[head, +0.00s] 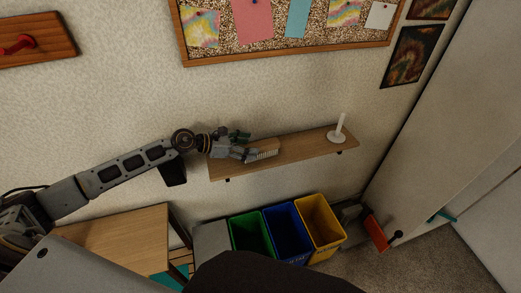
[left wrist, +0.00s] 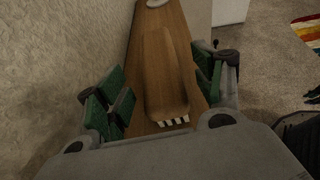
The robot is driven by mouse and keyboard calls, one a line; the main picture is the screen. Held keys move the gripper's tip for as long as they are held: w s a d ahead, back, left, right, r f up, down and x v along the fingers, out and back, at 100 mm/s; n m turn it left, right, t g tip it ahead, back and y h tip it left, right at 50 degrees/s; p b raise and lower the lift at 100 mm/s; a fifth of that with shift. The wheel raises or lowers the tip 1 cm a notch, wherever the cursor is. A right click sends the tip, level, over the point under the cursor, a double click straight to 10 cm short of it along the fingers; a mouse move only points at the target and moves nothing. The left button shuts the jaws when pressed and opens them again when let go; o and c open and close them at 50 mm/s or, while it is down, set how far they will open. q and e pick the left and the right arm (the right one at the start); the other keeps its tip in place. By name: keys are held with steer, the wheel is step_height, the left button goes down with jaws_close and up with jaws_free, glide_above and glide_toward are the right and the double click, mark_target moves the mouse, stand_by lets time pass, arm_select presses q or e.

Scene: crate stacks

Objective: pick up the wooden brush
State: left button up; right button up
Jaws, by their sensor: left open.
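The wooden brush (head: 263,149) lies on the wooden wall shelf (head: 304,149), with its pale bristles showing toward the front in the head view. In the left wrist view the brush (left wrist: 168,75) is a long brown shape along the shelf, with light bristles at its near end. My left gripper (head: 241,146) is at the left part of the shelf, right at the brush. In the left wrist view its green-padded fingers (left wrist: 160,88) are open, one on each side of the brush. Whether they touch it cannot be told. My right gripper is not in view.
A white candle-like holder (head: 338,131) stands at the shelf's right end. Green (head: 250,235), blue (head: 286,231) and yellow (head: 320,225) bins stand below. A wooden table (head: 120,240) is at lower left. The wall runs close behind the shelf.

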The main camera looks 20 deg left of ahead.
mark_target(258, 145)
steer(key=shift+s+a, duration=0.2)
arm_select(q)
steer(key=shift+w+d, duration=0.1)
steer(key=shift+w, duration=0.05)
steer(key=shift+w+d, duration=0.3)
steer(key=shift+d, duration=0.1)
steer(key=shift+w+d+f+p, duration=0.15)
steer(key=shift+w+d+p, duration=0.25)
steer(key=shift+d+p, duration=0.1)
steer(key=shift+w+d, duration=0.2)
steer(key=shift+d, duration=0.05)
steer(key=shift+x, duration=1.05)
steer(key=shift+f, duration=0.15)
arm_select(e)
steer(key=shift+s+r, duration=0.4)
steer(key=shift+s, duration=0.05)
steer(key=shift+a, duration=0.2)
